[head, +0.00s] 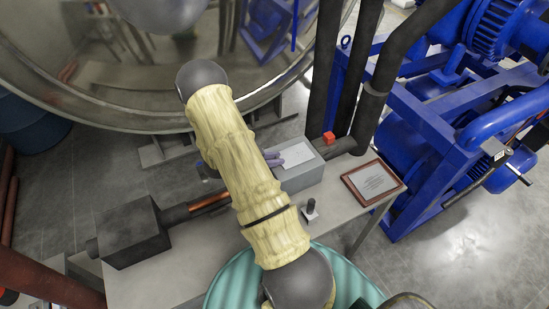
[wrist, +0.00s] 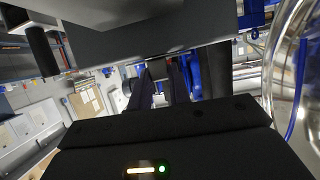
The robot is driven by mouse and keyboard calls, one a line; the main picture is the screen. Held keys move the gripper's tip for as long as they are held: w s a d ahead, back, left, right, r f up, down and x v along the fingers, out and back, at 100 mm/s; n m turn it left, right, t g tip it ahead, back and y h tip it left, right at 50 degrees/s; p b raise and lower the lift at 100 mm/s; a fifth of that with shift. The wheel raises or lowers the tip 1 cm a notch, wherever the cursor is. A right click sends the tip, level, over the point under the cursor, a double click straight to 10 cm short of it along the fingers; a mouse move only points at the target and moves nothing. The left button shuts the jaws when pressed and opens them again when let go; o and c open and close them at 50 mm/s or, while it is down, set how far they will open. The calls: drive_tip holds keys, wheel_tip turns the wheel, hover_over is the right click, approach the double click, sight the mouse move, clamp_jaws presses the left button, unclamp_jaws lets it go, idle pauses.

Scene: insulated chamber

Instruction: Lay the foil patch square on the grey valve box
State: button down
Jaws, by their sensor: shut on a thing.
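The grey valve box (head: 300,177) stands on the bench, right of centre in the head view. The foil patch (head: 296,154) shows as a pale, thin sheet at the top of the box. I cannot tell whether it lies flat on the box or is held just above it. My gripper (head: 274,158) comes in from the left, with its purple fingers at the patch's left edge, shut on it. In the wrist view the dark fingers (wrist: 162,76) point away under a large grey surface (wrist: 150,35); the patch is not clear there.
A dark box (head: 133,232) on a pipe sits on the bench (head: 190,270) at left. A red-framed plaque (head: 372,182) and a small black knob (head: 311,207) are at right. Dark vertical pipes (head: 350,80) rise behind the valve box. The large round chamber (head: 130,110) stands behind.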

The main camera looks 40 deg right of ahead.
drive_tip(key=shift+f, duration=0.15)
drive_tip(key=c, duration=1.3)
unclamp_jaws()
drive_tip(key=shift+r, duration=0.2)
drive_tip(key=b+v, duration=0.3)
drive_tip(key=v, duration=0.9)
drive_tip(key=shift+w+b, duration=0.15)
drive_tip(key=shift+b, duration=0.2)
drive_tip(key=shift+f, duration=0.1)
